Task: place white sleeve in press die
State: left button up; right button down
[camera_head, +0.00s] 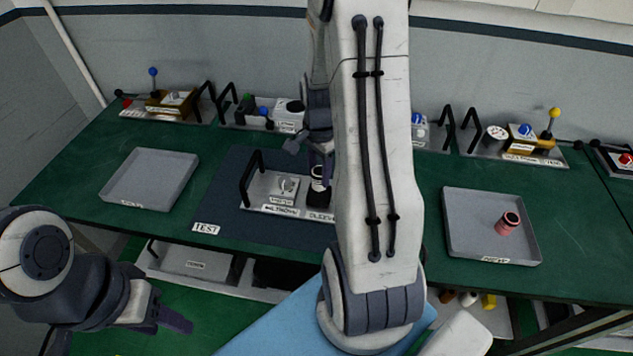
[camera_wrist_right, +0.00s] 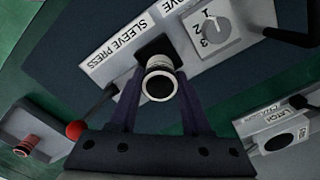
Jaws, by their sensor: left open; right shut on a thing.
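The white sleeve (camera_wrist_right: 159,83) is between the two fingers of my right gripper (camera_wrist_right: 158,100), which is shut on it. In the right wrist view the sleeve shows end-on, with a dark bore, and overlaps a black square die (camera_wrist_right: 155,50) on the plate labelled SLEEVE PRESS (camera_wrist_right: 118,47). I cannot tell whether it is inside the die or just above it. In the head view the sleeve (camera_head: 318,178) shows at the press plate (camera_head: 262,186), partly hidden by my right arm. My left gripper (camera_head: 174,319) is open and empty at the lower left, away from the press.
A red-and-black sleeve (camera_head: 507,223) lies in the right tray (camera_head: 460,205). The left tray (camera_head: 150,178) is empty. A black handle (camera_head: 252,175) stands at the press plate's left; a numbered dial (camera_wrist_right: 212,25) is on the plate. Several fixtures with levers line the back.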

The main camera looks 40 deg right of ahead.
aim_at(319, 185)
notch_tip(319, 185, down, 4)
jog(key=shift+s+f, duration=0.1)
jog(key=shift+f, duration=0.1)
jog(key=shift+f, duration=0.1)
jog(key=shift+c, duration=1.8)
grip_release()
